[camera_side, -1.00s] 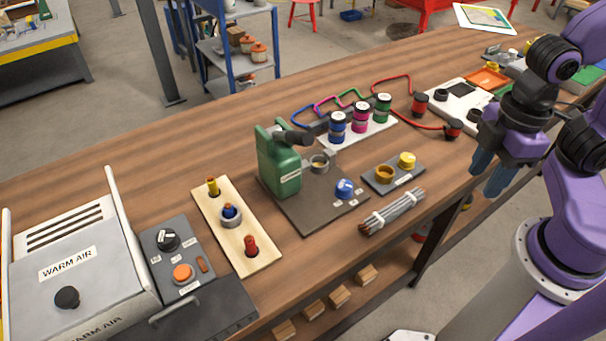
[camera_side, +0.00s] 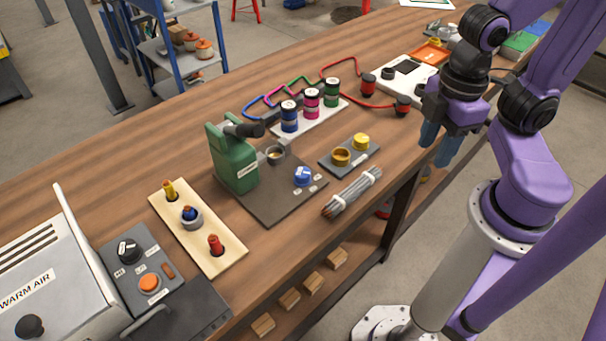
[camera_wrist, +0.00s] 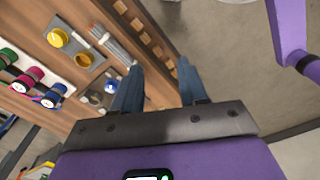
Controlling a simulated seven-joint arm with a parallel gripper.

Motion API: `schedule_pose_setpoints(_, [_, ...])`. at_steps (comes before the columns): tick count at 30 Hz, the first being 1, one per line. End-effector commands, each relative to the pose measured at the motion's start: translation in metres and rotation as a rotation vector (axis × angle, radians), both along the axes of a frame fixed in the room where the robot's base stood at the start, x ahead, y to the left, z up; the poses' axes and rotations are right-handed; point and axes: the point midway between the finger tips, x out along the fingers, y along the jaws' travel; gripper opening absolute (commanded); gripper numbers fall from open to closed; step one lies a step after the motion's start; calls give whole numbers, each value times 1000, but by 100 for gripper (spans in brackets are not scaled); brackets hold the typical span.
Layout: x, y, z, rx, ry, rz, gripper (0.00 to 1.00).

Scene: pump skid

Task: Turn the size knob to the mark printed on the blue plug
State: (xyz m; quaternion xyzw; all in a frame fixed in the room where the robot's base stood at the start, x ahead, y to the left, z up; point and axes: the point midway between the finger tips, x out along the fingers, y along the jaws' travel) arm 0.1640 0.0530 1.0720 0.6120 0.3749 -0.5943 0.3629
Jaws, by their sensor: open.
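A blue plug (camera_side: 190,213) stands upright in a grey ring on a pale wooden board (camera_side: 232,251), between a yellow plug and a red plug. I cannot read any mark on it. A blue knob (camera_side: 304,176) with small white labels beside it sits on the dark plate of a green machine (camera_side: 233,160). A black knob (camera_side: 128,249) with labels around it sits on the grey panel of the warm air box. The labels are too small to tell which is the size knob. My gripper (camera_side: 433,155) is open and empty, right of these things; its fingers show in the wrist view (camera_wrist: 160,68).
A bundle of grey rods (camera_side: 352,192) and a tray (camera_side: 350,157) with two yellow round parts lie between my gripper and the green machine. Several coloured spools (camera_side: 312,103) stand behind. The warm air box (camera_side: 40,290) fills the near left. Bare wood lies left of the machine.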

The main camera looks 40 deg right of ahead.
Motion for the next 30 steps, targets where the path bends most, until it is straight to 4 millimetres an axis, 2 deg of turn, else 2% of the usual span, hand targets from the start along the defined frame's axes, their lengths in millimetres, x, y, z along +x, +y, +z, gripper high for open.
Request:
schedule_pose_setpoints(2, [0, 0, 0, 0, 0, 0, 43])
schedule_pose_setpoints(5, [1, 1, 0, 0, 0, 2, 69])
schedule_pose_setpoints(8, [10, 6, 1, -3, 1, 17, 69])
schedule_pose_setpoints(11, [29, 17, 1, -8, 2, 54, 69])
schedule_pose_setpoints(21, [130, 57, -8, -24, 13, 252, 69])
schedule_pose_setpoints(30, [220, 67, -30, -28, 26, 427, 69])
